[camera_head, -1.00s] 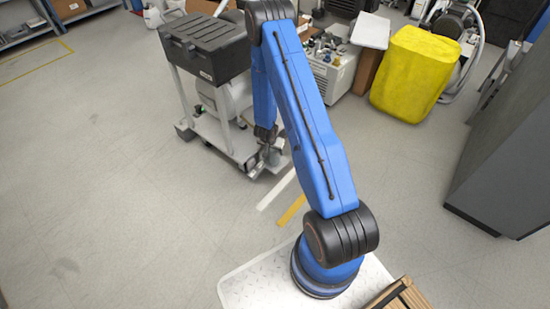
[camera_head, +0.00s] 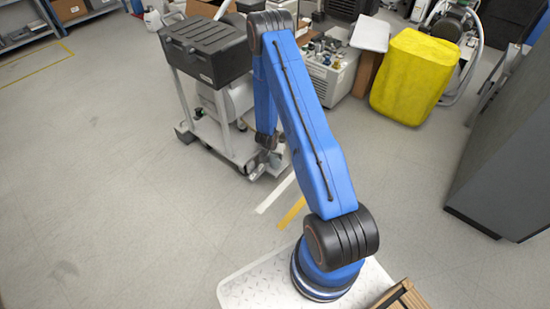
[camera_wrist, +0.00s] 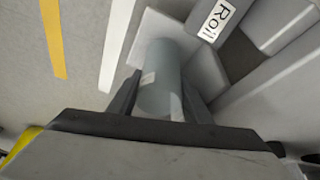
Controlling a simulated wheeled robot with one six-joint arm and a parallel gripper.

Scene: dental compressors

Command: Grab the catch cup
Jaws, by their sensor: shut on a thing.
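The catch cup (camera_wrist: 162,75) is a grey-blue, see-through cylinder with a small pale label, in the middle of the wrist view. My gripper (camera_wrist: 160,98) is shut on it, with one dark finger on each side. In the head view my gripper (camera_head: 264,158) is low at the front right corner of the cart; the cup is too small there to make out clearly. Behind the cup in the wrist view is a light grey plate (camera_wrist: 146,32). I cannot tell whether the cup touches it.
The white cart (camera_head: 215,140) carries a black case (camera_head: 205,52) and stands beside my gripper. A yellow-covered unit (camera_head: 415,75) stands at the right, near a dark grey cabinet (camera_head: 508,150). The floor at the left is clear. White and yellow stripes mark the floor.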

